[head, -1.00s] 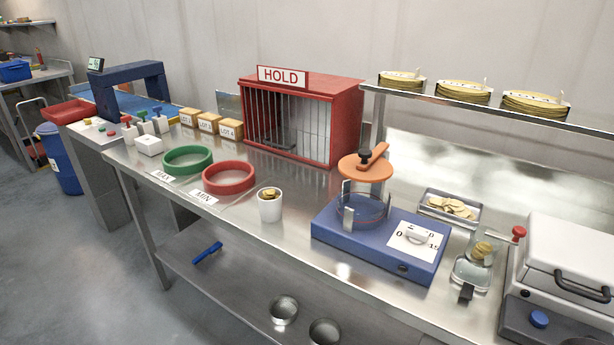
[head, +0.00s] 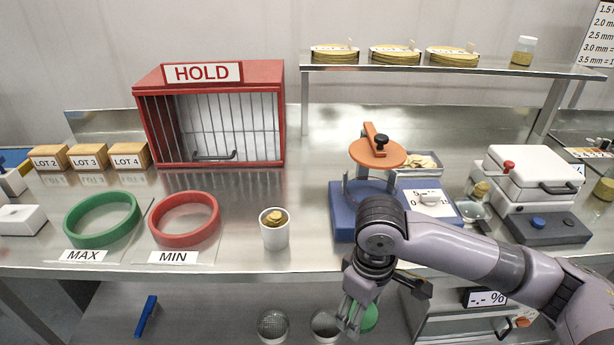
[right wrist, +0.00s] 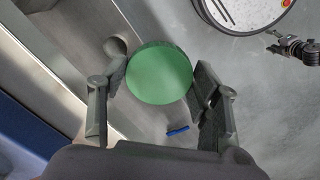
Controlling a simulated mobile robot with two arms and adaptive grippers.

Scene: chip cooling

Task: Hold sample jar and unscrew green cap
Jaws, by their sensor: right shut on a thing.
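In the right wrist view the green cap (right wrist: 159,73) sits between the two fingers of my right gripper (right wrist: 160,80). No jar body can be made out under the cap; the gripper and the cap cover that spot. My left gripper (right wrist: 308,50) seems to show small at the right edge of the wrist view, too small to read.
On the bench stand a red HOLD cage (head: 210,115), a green ring (head: 102,219), a red ring (head: 185,219), a white cup of chips (head: 275,230) and a blue device with an orange disc (head: 377,153).

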